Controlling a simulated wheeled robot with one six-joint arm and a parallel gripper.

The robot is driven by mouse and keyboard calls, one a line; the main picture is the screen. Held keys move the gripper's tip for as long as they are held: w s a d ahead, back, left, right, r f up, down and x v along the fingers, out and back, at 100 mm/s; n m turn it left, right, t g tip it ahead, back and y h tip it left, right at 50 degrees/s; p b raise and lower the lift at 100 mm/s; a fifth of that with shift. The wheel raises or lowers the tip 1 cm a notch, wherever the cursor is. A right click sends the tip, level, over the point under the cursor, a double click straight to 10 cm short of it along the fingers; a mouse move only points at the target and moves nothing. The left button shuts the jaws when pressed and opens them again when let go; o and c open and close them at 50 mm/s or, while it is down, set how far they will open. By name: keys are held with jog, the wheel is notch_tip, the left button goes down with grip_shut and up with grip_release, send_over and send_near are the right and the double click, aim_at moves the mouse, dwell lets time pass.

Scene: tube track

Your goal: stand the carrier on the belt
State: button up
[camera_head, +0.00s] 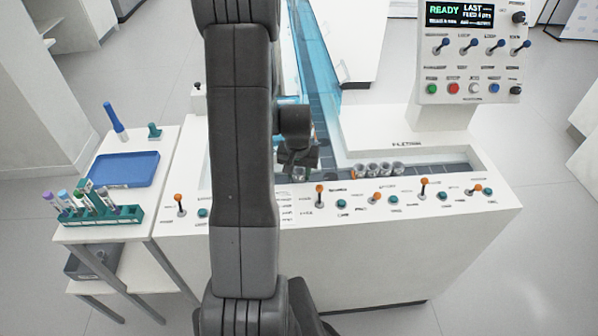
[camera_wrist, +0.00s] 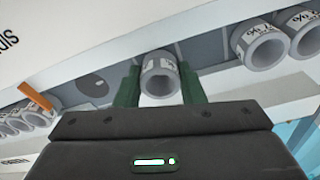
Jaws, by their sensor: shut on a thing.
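My gripper (camera_head: 298,165) is over the belt area of the white console, just right of my arm in the head view. In the wrist view its green fingers (camera_wrist: 160,88) are shut on the carrier (camera_wrist: 160,66), a short grey-white ring with a printed label and its open end toward the camera. The grey belt (camera_head: 438,171) runs along the channel in the console. I cannot tell whether the held carrier touches the belt. In the head view the carrier is mostly hidden under the gripper.
Several similar carriers (camera_head: 379,170) stand in a row on the belt, right of my gripper. Orange-topped levers (camera_head: 319,190) line the console front. A control panel (camera_head: 465,50) rises at the back right. At left, a table holds a blue tray (camera_head: 123,169) and a tube rack (camera_head: 110,214).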

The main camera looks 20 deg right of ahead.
jog(key=o, duration=0.8)
jog(key=shift+o, duration=0.2)
notch_tip(320, 180, up, 14)
jog(key=s, duration=0.1)
jog(key=shift+s+a+f+p, duration=0.15)
jog(key=shift+s+a+p, duration=0.1)
jog(key=shift+a+p, duration=0.15)
dwell(0.5)
